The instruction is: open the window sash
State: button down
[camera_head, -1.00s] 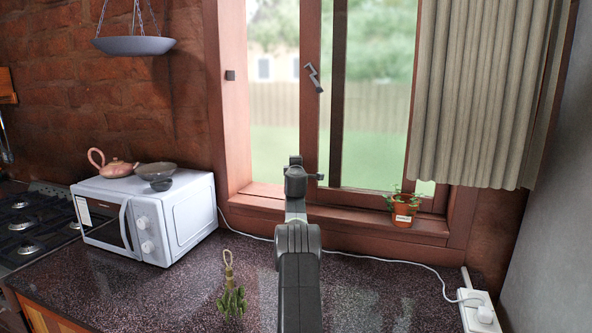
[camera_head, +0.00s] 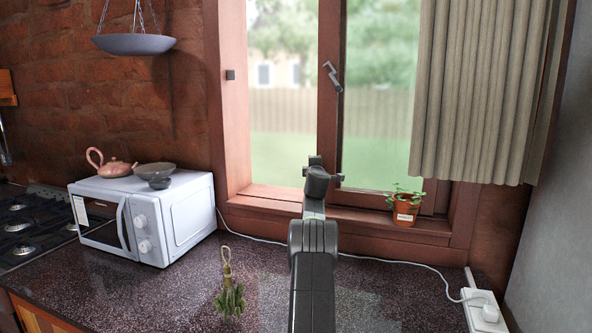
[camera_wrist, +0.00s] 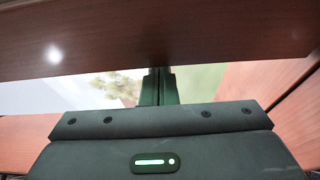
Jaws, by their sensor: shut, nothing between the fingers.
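The window sash has a reddish-brown wooden stile (camera_head: 327,130) with a dark grey handle (camera_head: 333,77) on it, around the middle of the window. An opening shows left of the stile, with garden beyond. My gripper (camera_head: 316,160) is in front of the stile's lower end. Its two dark fingers (camera_wrist: 158,86) are shut together with nothing between them. In the wrist view a wooden member (camera_wrist: 200,45) crosses just beyond the fingertips. I cannot tell whether the fingers touch the sash.
A potted plant (camera_head: 405,210) stands on the sill to the right, below a grey curtain (camera_head: 470,100). A white microwave (camera_head: 175,215) is at left on the dark counter (camera_head: 260,270).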

jog(key=shift+f, duration=0.1)
dwell(0.3)
jog(key=s+b, duration=1.3)
jog(key=b, duration=0.1)
jog(key=shift+s+d, duration=0.35)
jog(key=shift+d, duration=0.05)
jog(key=shift+w, duration=0.15)
jog(key=w+a+p, duration=0.1)
jog(key=w+p, duration=1.1)
jog(key=shift+w+p, duration=0.3)
